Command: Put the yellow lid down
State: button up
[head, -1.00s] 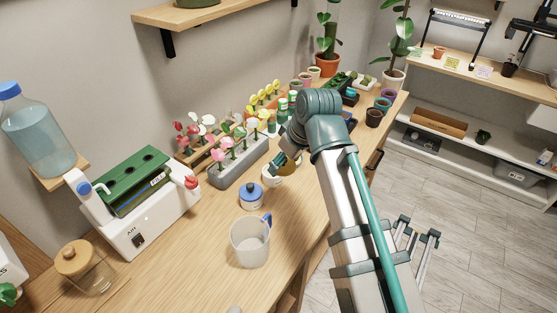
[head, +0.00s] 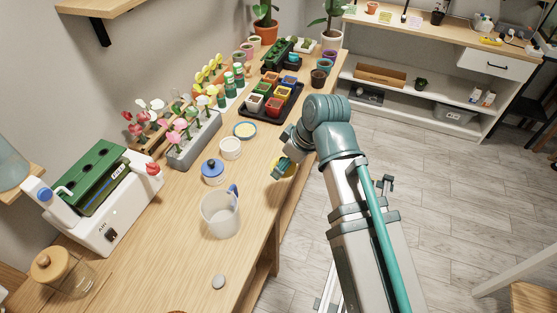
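The yellow lid (head: 291,169) is at my gripper (head: 279,171), partly hidden behind the fingers, over the right front edge of the wooden table. The lid has moved along with my gripper, which looks shut on it; the contact itself is hidden. A white open pot (head: 230,149) stands on the table to the left of my gripper. A small jar with a blue lid (head: 212,168) stands nearer, left of the gripper.
A clear jug (head: 220,214) with a blue handle and a grey stone (head: 218,282) are nearer on the table (head: 180,235). A blue-rimmed round dish (head: 245,130) and a black tray of colourful pots (head: 264,118) lie beyond. Bare wood shows between jug and gripper.

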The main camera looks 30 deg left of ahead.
jog(key=w+a+f+p, duration=0.2)
jog(key=w+a+f, duration=0.1)
jog(key=w+a, duration=0.3)
jog(key=p, duration=0.1)
send_near(268, 163)
jog(key=shift+s+a+f, duration=0.4)
jog(key=shift+a+f, duration=0.1)
jog(key=shift+a, duration=0.3)
jog(key=shift+w+a+f+p, duration=0.4)
jog(key=shift+a+f, duration=0.1)
jog(key=shift+f, duration=0.3)
notch_tip(268, 163, down, 3)
jog(key=shift+r+p, duration=0.25)
jog(key=shift+p, duration=0.4)
jog(key=shift+f, duration=0.4)
jog(key=shift+f, duration=0.2)
jog(key=o, duration=0.9)
jog(key=shift+r, duration=0.1)
